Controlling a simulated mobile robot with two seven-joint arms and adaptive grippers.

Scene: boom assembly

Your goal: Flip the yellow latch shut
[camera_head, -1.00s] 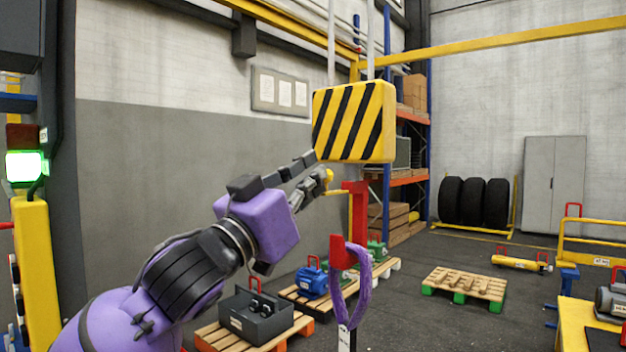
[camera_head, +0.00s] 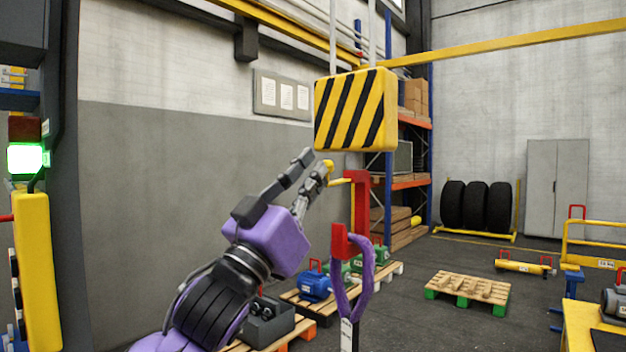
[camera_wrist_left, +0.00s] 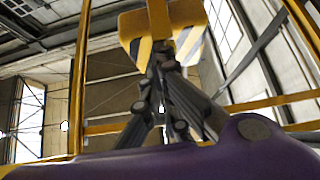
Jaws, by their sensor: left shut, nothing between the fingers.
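The red hook (camera_head: 361,200) hangs below a yellow-and-black striped block (camera_head: 356,110). A yellow bar (camera_head: 341,181), apparently the latch, sticks out to the left from the hook's upright part, so the hook's mouth looks open. A purple sling (camera_head: 366,275) hangs in the bottom of the hook. My left gripper (camera_head: 325,171) is shut and empty, just under the block's lower left corner. Its tips are beside a yellow knob (camera_head: 329,164) near the bar; I cannot tell whether they touch. In the left wrist view the shut fingers (camera_wrist_left: 160,62) point up at the block (camera_wrist_left: 190,25). My right gripper is not in view.
A grey wall (camera_head: 180,190) stands behind my left arm. Another pallet (camera_head: 466,287) lies to the right. The air right of the hook is clear.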

